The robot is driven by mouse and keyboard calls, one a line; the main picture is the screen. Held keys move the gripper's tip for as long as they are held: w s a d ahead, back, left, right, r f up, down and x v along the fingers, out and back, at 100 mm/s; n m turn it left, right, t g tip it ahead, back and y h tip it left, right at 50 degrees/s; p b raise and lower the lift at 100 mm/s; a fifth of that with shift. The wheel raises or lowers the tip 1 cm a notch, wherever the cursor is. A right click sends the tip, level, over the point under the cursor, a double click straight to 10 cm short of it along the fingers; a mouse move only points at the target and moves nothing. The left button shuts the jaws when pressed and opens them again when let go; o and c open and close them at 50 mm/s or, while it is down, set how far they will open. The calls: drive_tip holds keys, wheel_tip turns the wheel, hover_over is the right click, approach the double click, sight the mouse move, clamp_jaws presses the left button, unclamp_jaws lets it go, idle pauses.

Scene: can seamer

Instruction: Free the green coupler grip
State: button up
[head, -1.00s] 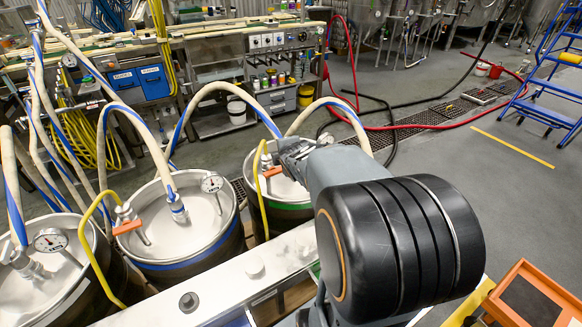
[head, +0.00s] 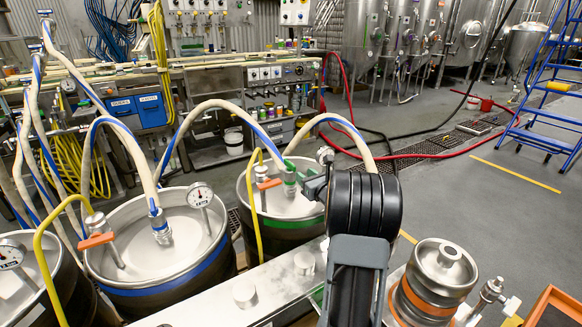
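The green coupler grip (head: 290,165) shows on the coupler (head: 290,181) at the end of the hose on the green-banded keg (head: 249,186). My gripper (head: 304,181) is over this keg, just right of the coupler. Its dark fingers reach left close to the green grip. I cannot tell whether they touch it or are open or shut. My black wrist and arm hide the right side of the keg.
A blue-banded keg (head: 205,276) with an orange lever (head: 97,240) and gauge stands to the left. A metal rail (head: 265,285) runs in front of the kegs. A small orange-banded keg (head: 437,278) is at right. Hoses arch overhead.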

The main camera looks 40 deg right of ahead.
sight(295, 168)
drive_tip(key=w, duration=0.9)
drive_tip(key=shift+w+d, duration=0.25)
drive_tip(key=shift+w, duration=0.05)
clamp_jaws()
